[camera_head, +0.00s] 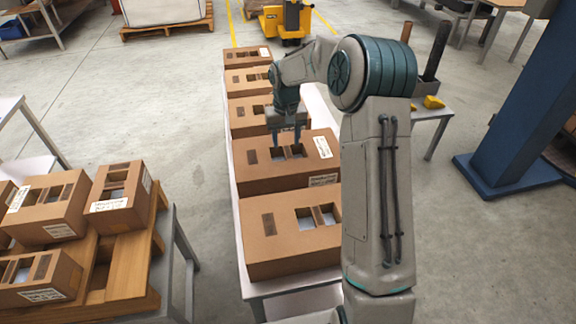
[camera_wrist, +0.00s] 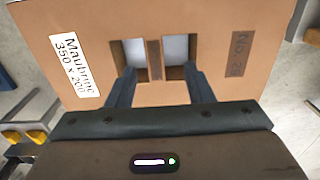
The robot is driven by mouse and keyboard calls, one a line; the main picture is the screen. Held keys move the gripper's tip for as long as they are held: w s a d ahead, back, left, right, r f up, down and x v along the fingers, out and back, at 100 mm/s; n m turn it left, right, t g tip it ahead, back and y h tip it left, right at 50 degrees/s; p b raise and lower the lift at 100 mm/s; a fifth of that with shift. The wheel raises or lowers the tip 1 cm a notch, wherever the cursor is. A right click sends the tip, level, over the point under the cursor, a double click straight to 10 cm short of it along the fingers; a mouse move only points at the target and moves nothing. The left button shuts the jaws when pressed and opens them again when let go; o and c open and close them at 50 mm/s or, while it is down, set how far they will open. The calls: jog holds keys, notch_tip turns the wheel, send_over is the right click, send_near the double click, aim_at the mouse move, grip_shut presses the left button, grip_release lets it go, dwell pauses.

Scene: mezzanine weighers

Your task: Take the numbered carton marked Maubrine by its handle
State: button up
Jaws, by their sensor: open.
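The carton marked Maubrine (camera_head: 255,172) is a brown box in the middle row, with a white label at its right end. In the wrist view the carton (camera_wrist: 215,50) shows a label (camera_wrist: 74,65) reading roughly "Maubrine 350 x 200" and a dark patch (camera_wrist: 238,53) starting "No 2"; its last digit is unclear. Its handle (camera_wrist: 154,60) is a brown strip between two cut-outs. My gripper (camera_head: 287,150) is over these cut-outs, open and empty. In the wrist view its fingers (camera_wrist: 160,75) stand either side of the handle, apart from it. I cannot tell how deep they reach.
Similar cartons stand close in front (camera_head: 285,252) and behind (camera_head: 250,112) in the same row on a pale bench (camera_head: 232,215). More cartons (camera_head: 115,188) sit on a wooden stand at left. A blue column (camera_head: 520,100) rises at right. Floor between the benches is clear.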

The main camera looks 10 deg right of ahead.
aim_at(288, 152)
jog(key=f, duration=0.5)
jog(key=shift+w+d+f, duration=0.1)
jog(key=shift+w+d, duration=0.2)
jog(key=shift+d, duration=0.05)
jog(key=shift+c, duration=0.4)
grip_shut()
